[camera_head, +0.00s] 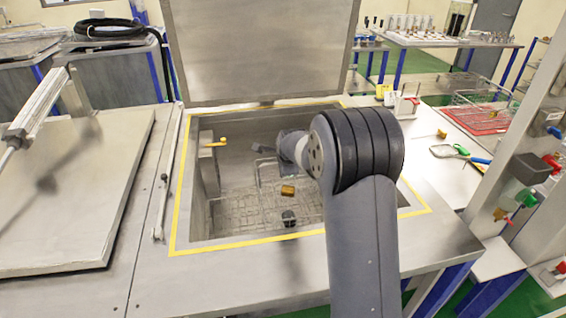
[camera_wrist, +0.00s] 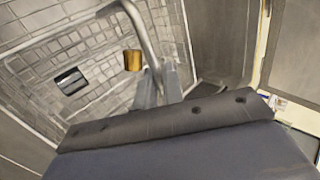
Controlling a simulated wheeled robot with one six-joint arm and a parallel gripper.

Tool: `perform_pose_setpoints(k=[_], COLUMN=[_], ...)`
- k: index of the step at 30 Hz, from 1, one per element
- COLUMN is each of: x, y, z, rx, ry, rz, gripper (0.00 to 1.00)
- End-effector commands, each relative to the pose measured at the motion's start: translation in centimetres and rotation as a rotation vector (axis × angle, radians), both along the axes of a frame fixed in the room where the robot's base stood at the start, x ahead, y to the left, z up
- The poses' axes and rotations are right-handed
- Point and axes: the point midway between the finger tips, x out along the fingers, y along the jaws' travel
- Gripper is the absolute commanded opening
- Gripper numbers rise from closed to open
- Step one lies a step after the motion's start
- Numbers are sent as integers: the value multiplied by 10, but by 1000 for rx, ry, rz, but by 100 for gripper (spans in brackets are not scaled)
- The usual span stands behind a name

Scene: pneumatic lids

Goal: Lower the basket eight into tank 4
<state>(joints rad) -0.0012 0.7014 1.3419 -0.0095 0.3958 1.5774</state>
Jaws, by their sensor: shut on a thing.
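The open tank (camera_head: 224,228) has a yellow outline around its rim, and its lid (camera_head: 262,50) stands up behind it. A wire basket (camera_head: 236,212) is inside the tank, below the rim. I cannot tell whether it touches the floor. It holds a brass-coloured part (camera_head: 287,190) and a dark part (camera_head: 289,217). Both also show in the wrist view, the brass part (camera_wrist: 133,61) and the dark part (camera_wrist: 70,81). My gripper (camera_wrist: 158,86) is shut on the basket's bent handle (camera_wrist: 143,32). In the head view my arm hides part of the basket. No tank number is readable.
A closed flat lid (camera_head: 70,200) with a cylinder (camera_head: 38,105) lies to the left. A yellow-handled fitting (camera_head: 217,142) is on the tank's left inner wall. To the right, a red tray (camera_head: 487,121) carries another wire basket, and a post carries valves.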

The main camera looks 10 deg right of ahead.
Motion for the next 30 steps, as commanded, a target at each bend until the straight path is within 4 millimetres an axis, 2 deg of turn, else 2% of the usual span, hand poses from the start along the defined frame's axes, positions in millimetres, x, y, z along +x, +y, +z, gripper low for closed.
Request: perform_pose_setpoints(k=[21, 30], x=[2, 2], y=[0, 0], z=[-46, -56], rx=[-1, -1], ry=[-9, -9], rz=[1, 1], gripper=[0, 0])
